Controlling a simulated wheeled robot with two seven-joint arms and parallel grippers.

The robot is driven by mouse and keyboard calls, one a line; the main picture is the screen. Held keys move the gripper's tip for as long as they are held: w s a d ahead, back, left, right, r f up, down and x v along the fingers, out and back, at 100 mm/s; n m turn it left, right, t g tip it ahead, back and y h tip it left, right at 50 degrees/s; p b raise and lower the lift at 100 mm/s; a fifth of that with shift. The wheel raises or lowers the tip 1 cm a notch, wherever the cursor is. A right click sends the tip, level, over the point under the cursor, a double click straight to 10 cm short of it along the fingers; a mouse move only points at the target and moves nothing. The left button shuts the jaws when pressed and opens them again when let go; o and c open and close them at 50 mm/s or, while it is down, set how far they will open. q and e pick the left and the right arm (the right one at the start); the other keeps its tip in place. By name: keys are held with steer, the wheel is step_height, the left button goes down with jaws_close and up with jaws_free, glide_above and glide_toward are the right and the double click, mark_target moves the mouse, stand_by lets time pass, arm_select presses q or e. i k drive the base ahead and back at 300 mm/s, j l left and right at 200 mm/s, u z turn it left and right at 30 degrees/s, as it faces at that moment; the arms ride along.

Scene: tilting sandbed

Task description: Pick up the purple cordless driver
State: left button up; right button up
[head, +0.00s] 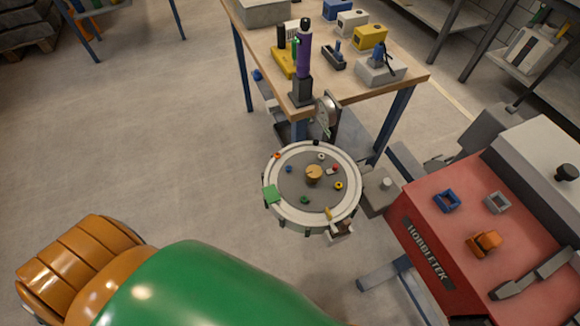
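The purple cordless driver (304,55) stands upright near the front left corner of the wooden workbench (345,88). Its top is black, its middle is purple, and it rises from a dark block-shaped base (301,92). Nothing is gripping it. Neither of my grippers shows in the head view.
Beside the driver are a yellow tool (283,62) and a small dark device (334,57). A grey box (381,69) sits further right. A round sandbed (292,200) stands before the bench. A red machine (455,215) is at right. Open floor lies left.

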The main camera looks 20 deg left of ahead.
mark_target(303, 39)
steer(key=i+j+z, duration=0.1)
steer(key=j+z, duration=0.3)
steer(key=j, duration=0.15)
steer(key=j+z, duration=0.35)
steer(key=j, duration=0.25)
steer(key=j+z, duration=0.4)
steer(key=j, duration=0.2)
steer(key=k+j+z, duration=0.1)
steer(key=j+z, duration=0.3)
steer(key=j, duration=0.15)
steer(key=k+j+z, duration=0.2)
steer(key=j+z, duration=0.2)
steer(key=j, duration=0.1)
